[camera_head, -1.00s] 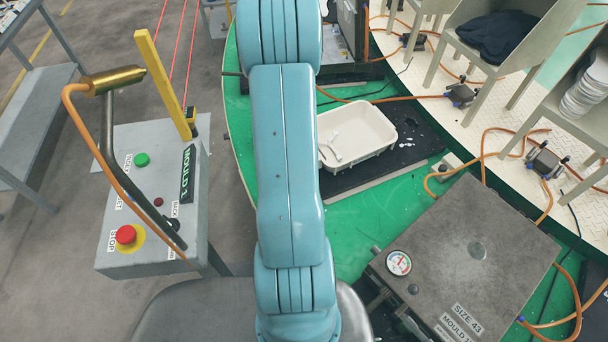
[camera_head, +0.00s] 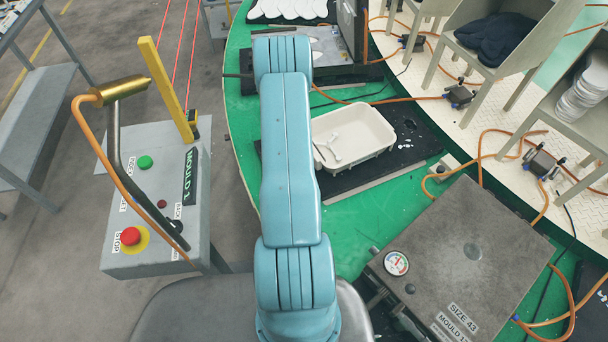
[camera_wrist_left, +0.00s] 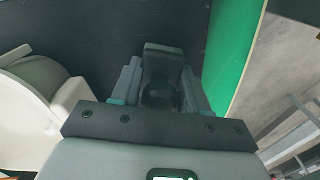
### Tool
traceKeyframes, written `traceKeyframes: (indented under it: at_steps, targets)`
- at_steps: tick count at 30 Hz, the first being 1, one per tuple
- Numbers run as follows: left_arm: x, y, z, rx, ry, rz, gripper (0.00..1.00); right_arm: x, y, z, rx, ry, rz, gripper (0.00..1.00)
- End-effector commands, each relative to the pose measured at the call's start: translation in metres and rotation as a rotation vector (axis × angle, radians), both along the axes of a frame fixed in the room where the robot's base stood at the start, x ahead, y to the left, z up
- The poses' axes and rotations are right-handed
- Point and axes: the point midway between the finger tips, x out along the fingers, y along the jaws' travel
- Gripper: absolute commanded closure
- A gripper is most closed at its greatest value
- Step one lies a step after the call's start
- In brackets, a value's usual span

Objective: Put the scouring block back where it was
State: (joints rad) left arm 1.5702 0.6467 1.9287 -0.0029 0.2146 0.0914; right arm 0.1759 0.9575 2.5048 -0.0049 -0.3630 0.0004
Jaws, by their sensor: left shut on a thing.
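My left gripper (camera_wrist_left: 160,84) is in the left wrist view, shut on a dark grey block (camera_wrist_left: 164,58), which looks like the scouring block. The block stands out between and beyond the fingers. Behind it is a black surface (camera_wrist_left: 90,28), with the green table (camera_wrist_left: 234,50) to the right. I cannot tell whether the block touches that surface. In the head view my blue arm rises through the middle and hides the gripper and block. My right gripper is in neither view.
A white tray (camera_head: 382,130) with small white tools sits on a black mat (camera_head: 425,150), right of my arm. A grey mould (camera_head: 470,255) with a gauge stands lower right. A control box (camera_head: 150,235) with a bent brass-topped lever (camera_head: 120,90) stands left. Orange hoses cross the carousel.

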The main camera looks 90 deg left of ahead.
Motion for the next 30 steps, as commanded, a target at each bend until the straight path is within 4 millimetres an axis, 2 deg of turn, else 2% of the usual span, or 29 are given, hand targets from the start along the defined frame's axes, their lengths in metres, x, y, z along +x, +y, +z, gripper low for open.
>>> traceKeyframes:
  at_steps: [5,6,7,8,15,18,20,23,30]
  targets:
    - [0.0,0.0,-0.005,-0.001,0.0,0.0,0.84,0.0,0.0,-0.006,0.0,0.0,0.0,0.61]
    - [0.0,0.0,-0.003,-0.001,0.0,0.0,0.43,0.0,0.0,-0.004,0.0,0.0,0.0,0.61]
    - [0.0,0.0,-0.003,-0.001,0.0,0.0,0.33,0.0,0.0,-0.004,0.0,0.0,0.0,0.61]
    - [0.0,0.0,-0.003,-0.001,0.0,0.0,0.3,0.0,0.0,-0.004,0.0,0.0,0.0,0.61]
    - [0.0,0.0,-0.003,-0.001,0.0,0.0,0.3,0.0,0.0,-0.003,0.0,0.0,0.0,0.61]
    - [0.0,0.0,0.003,-0.001,0.0,0.0,0.3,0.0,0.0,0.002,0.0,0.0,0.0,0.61]
    - [0.0,0.0,0.006,0.001,0.0,0.0,0.3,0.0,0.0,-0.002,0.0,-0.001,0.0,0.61]
    - [0.0,0.001,0.024,0.004,0.0,0.0,0.3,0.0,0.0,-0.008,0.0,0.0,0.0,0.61]
    - [0.0,0.001,0.08,0.005,0.0,0.0,0.3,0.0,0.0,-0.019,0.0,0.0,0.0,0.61]
